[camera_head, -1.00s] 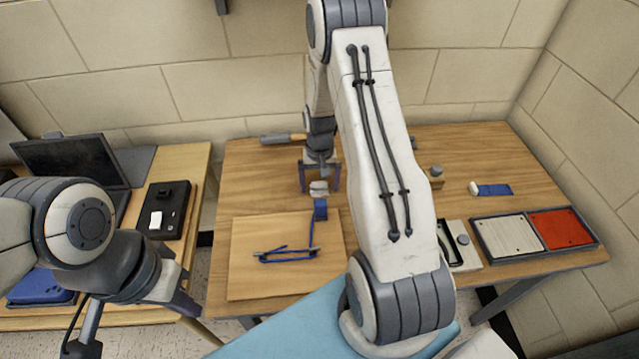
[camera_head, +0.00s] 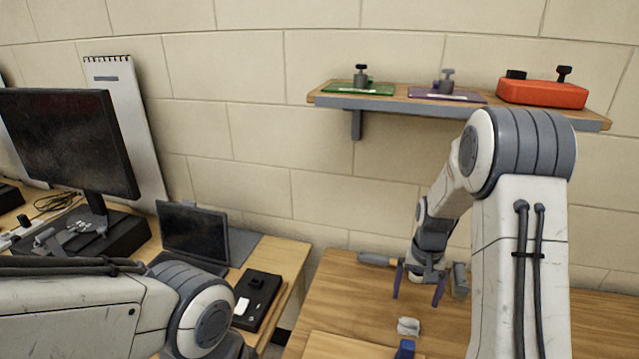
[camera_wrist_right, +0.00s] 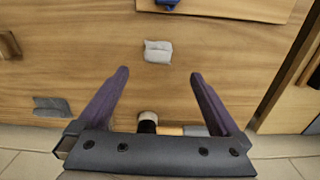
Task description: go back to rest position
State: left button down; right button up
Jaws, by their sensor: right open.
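My right gripper (camera_head: 417,298) is open and empty above the wooden table (camera_head: 335,290), its two purple fingers pointing down and apart. In the right wrist view the open fingers (camera_wrist_right: 159,74) have only table between their tips. A small crumpled grey-white piece (camera_head: 408,326) lies on the table on the near side of the gripper; it also shows in the wrist view (camera_wrist_right: 158,51), beyond the fingertips. My left arm crosses the lower left of the head view, but its gripper is out of the picture.
A wooden-handled tool (camera_head: 376,259) lies behind the gripper. A blue item (camera_head: 405,348) is at the front. A wall shelf (camera_head: 400,101) with a red box (camera_head: 541,93) hangs above. A laptop (camera_head: 194,235), a black device (camera_head: 257,298) and a monitor (camera_head: 67,143) stand left.

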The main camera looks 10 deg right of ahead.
jog(key=s+a+r+n, duration=0.1)
jog(key=a+r+n, duration=0.15)
jog(key=a, duration=0.35)
jog(key=s+a+r+n, duration=0.1)
jog(key=s+a+r, duration=0.1)
jog(key=a+r, duration=0.3)
jog(key=s+a+r+n+p, duration=0.1)
jog(key=s+a+r+n, duration=0.2)
jog(key=s+a, duration=0.5)
jog(key=s+a+r+n+y+p, duration=0.1)
jog(key=s+a+r+n, duration=0.3)
jog(key=s, duration=0.9)
jog(key=a+n, duration=0.2)
jog(key=a, duration=0.2)
jog(key=shift+s, duration=0.35)
jog(key=shift+c, duration=0.3)
